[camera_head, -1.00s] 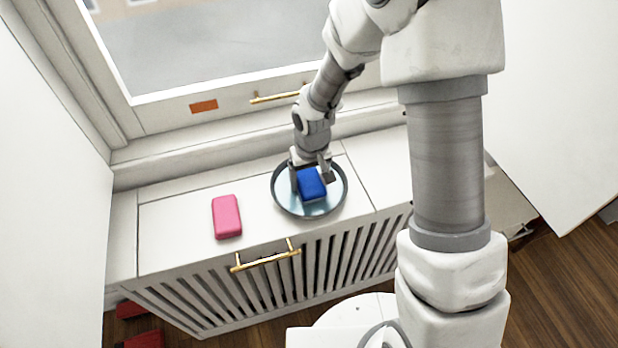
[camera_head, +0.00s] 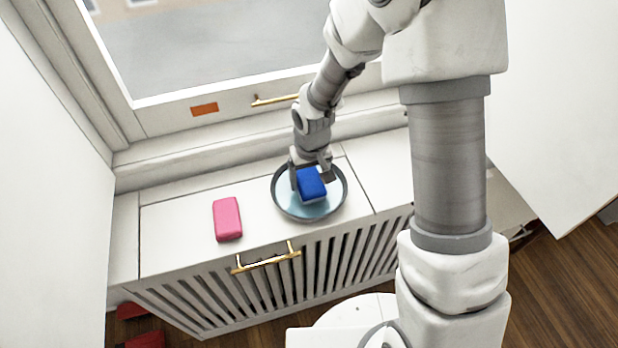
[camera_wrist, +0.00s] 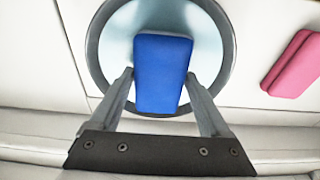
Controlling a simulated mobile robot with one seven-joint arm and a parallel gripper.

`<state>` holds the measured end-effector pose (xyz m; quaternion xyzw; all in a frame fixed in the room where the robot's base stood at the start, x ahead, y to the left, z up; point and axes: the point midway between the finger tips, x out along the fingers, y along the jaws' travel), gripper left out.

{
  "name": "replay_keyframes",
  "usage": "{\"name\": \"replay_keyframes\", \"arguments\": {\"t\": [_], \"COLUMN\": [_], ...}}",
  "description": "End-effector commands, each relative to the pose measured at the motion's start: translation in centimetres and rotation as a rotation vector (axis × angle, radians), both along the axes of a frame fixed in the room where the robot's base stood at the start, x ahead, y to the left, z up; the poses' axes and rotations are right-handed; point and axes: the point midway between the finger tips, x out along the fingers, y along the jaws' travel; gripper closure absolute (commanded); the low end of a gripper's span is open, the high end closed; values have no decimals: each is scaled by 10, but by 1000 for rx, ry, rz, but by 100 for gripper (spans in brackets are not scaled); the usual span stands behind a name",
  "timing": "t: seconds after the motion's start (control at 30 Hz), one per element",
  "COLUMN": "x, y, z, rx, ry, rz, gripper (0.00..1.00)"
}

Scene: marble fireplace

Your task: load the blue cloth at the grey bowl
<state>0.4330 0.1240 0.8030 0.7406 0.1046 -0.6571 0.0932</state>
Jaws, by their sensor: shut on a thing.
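The blue cloth (camera_head: 312,186) is a folded, block-like piece. It is inside the outline of the grey bowl (camera_head: 282,207), a round dish with a dark grey rim and a pale blue inside. My gripper (camera_head: 311,178) is over the bowl, with one finger on either side of the cloth, shut on it. In the wrist view the cloth (camera_wrist: 162,75) sits between the two fingers (camera_wrist: 160,85), with the bowl (camera_wrist: 222,55) around and behind it. Whether the cloth touches the bowl's bottom cannot be told.
A pink block-like piece (camera_head: 227,219) lies left of the bowl on the white cabinet top (camera_head: 170,240). The window frame (camera_head: 180,120) rises behind. A brass handle (camera_head: 265,257) sticks out at the cabinet's front. The top between pink piece and bowl is clear.

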Motion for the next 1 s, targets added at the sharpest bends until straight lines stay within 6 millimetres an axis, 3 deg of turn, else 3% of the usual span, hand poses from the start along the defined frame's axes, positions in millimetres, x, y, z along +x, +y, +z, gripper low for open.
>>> {"name": "replay_keyframes", "arguments": {"t": [0.6,1.0], "x": [1,1], "y": [0,0], "z": [54,56], "rx": [1,1], "ry": [-3,-2], "rz": [-1,-1], "gripper": [64,64]}}
